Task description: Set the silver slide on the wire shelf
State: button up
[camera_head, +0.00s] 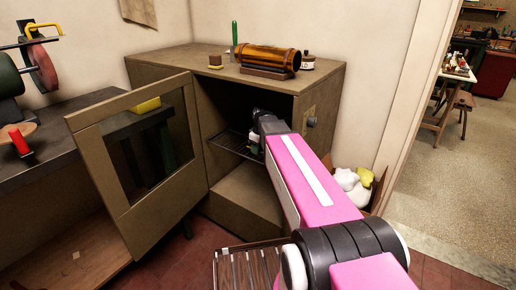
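The wire shelf (228,144) is a dark rack inside the open brown cabinet (215,82). My pink arm reaches from the bottom right into the cabinet's opening. My gripper (256,142) is inside the opening, at the right end of the wire shelf, and is mostly hidden by my own arm. Small dark, white and greenish shapes show there, too small to tell apart. I cannot make out the silver slide, nor whether my gripper is open or holds something. I cannot tell whether my gripper touches the shelf.
The cabinet's glazed door (92,150) stands open to the left. A brown glossy cylinder (270,58), a green upright tool (235,33) and a small bottle (308,62) stand on top. A slatted wooden surface (247,267) is at the bottom. A bin with white cloth (352,184) stands right.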

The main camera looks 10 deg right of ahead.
jog(key=shift+s+d+r, duration=0.1)
jog(key=shift+s+r, duration=0.05)
jog(key=shift+r, duration=1.1)
jog(key=shift+s+d+r, duration=0.1)
jog(key=shift+s+r, duration=0.1)
jog(key=shift+r, duration=1.1)
jog(key=shift+s+d+r, duration=0.1)
jog(key=shift+s+r, duration=0.05)
jog(key=shift+r, duration=1.1)
